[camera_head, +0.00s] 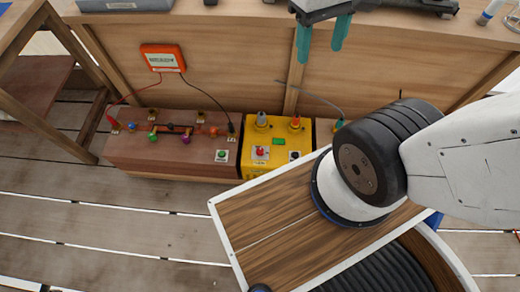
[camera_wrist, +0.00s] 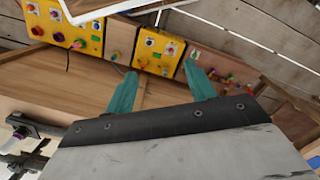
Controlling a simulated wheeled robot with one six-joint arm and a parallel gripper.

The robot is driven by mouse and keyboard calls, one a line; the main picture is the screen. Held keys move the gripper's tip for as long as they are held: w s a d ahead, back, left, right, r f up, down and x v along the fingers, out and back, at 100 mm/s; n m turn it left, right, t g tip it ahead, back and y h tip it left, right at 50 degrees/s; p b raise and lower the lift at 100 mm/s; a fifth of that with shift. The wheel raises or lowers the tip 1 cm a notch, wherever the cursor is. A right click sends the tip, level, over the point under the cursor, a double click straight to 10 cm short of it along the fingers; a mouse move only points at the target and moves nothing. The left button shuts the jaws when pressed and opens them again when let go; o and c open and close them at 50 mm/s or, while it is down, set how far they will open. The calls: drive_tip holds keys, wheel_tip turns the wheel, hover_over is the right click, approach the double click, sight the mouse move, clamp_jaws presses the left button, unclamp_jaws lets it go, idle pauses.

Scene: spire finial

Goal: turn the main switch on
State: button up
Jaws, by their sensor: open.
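A yellow control box (camera_head: 248,165) stands on the deck against the wooden bench. On its front a red switch (camera_head: 260,151) sits on a pale plate, with a small green panel and another pale plate beside it. A grey knob and an orange knob stand on its top. Labels are too small to read, so I cannot tell which control is the main switch. My gripper (camera_head: 321,53) is open and empty, above and apart from the box. In the wrist view its teal fingers (camera_wrist: 160,68) are spread, with the yellow box (camera_wrist: 157,58) beyond them.
A brown box (camera_head: 150,160) with coloured knobs stands left of the yellow one, wired to an orange meter (camera_head: 162,58). Another yellow box (camera_wrist: 70,25) shows in the wrist view. A white-edged wooden panel (camera_head: 265,215) lies in front. Deck at lower left is clear.

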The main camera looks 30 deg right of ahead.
drive_tip(key=w+a+f+g, duration=0.2)
drive_tip(key=w+f+g, duration=0.1)
drive_tip(key=w+f, duration=0.65)
drive_tip(key=n+t, duration=0.1)
drive_tip(key=t, duration=0.3)
hover_over(260, 151)
drive_tip(key=shift+h, duration=0.3)
wheel_tip(260, 151, down, 55)
drive_tip(key=shift+a+r, duration=0.1)
drive_tip(key=shift+a, duration=0.05)
drive_tip(key=shift+w+f, duration=0.1)
drive_tip(key=shift+f, duration=0.15)
drive_tip(key=shift+n, duration=0.3)
drive_tip(key=f, duration=0.7)
drive_tip(key=shift+d+f, duration=0.1)
drive_tip(key=shift+d, duration=0.1)
